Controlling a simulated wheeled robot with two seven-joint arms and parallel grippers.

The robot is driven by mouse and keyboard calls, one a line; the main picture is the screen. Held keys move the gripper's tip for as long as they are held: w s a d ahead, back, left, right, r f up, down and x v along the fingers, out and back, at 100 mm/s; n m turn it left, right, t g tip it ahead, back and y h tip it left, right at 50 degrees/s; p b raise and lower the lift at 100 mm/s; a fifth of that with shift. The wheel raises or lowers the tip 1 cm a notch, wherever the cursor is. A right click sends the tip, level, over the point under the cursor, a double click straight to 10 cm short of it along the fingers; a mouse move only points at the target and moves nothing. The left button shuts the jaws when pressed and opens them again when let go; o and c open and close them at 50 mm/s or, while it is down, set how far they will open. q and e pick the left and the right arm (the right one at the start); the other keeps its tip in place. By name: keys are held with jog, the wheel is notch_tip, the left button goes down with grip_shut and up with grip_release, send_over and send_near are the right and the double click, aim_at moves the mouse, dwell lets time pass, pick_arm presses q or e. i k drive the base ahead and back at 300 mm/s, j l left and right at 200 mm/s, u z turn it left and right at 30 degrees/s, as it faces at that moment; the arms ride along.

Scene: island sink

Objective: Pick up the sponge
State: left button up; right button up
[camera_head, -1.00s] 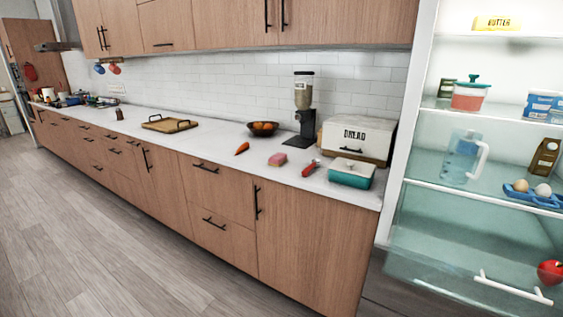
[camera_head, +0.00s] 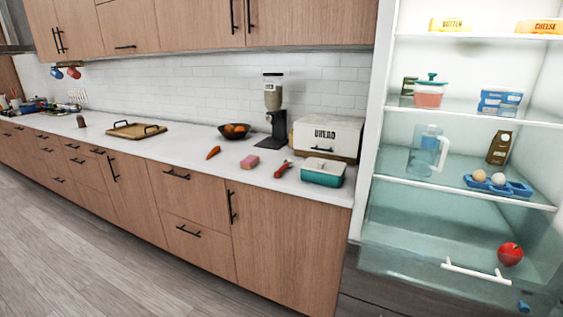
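A small pink block that looks like the sponge (camera_head: 250,161) lies on the white counter (camera_head: 180,149), towards its right end. It lies between an orange carrot (camera_head: 213,152) and a red-handled tool (camera_head: 283,169), apart from both. Its finer detail is too small to tell. Neither of my grippers shows in the head view.
A teal and white box (camera_head: 323,172) and a bread box (camera_head: 326,137) stand right of the pink block. A dispenser (camera_head: 275,109) and fruit bowl (camera_head: 235,131) stand behind. An open fridge (camera_head: 383,160) is at the right. Floor (camera_head: 90,240) in front is clear.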

aim_at(249, 162)
jog(key=i+j+z, duration=0.3)
jog(key=j+z, duration=0.25)
jog(key=j, duration=0.2)
jog(key=i+j+z, duration=0.15)
jog(key=j+z, duration=0.15)
jog(key=j, duration=0.15)
jog(key=i+j+z, duration=0.1)
jog(key=j+z, duration=0.15)
jog(key=j, duration=0.2)
